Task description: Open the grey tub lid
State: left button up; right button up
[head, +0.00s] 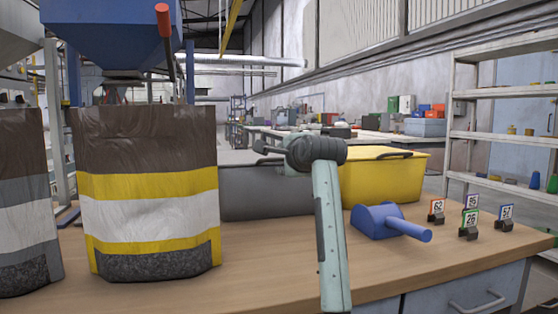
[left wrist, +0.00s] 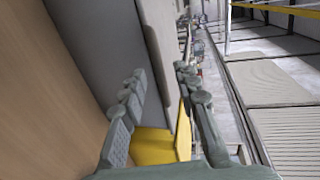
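The grey tub (head: 262,195) stands on the workbench behind the bags and left of a yellow tub (head: 385,180). Its grey side wall also shows in the left wrist view (left wrist: 85,50). Its lid (left wrist: 160,45) appears as a grey-brown panel there, ahead of and between the fingertips; in the head view my gripper partly covers the tub's top. My left gripper (head: 264,142) is at the height of the tub's top edge, pointing left. Its fingers stand apart in the left wrist view (left wrist: 162,80), with nothing clearly held. Contact with the lid cannot be told. My right gripper is not in view.
Two large striped bags, one in full view (head: 150,200), stand at the left of the wooden workbench (head: 260,275). A blue scoop (head: 378,222) and several numbered tags (head: 468,222) lie to the right.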

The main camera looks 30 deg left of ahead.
pick_arm(q)
jog(key=shift+x, duration=1.25)
grip_shut()
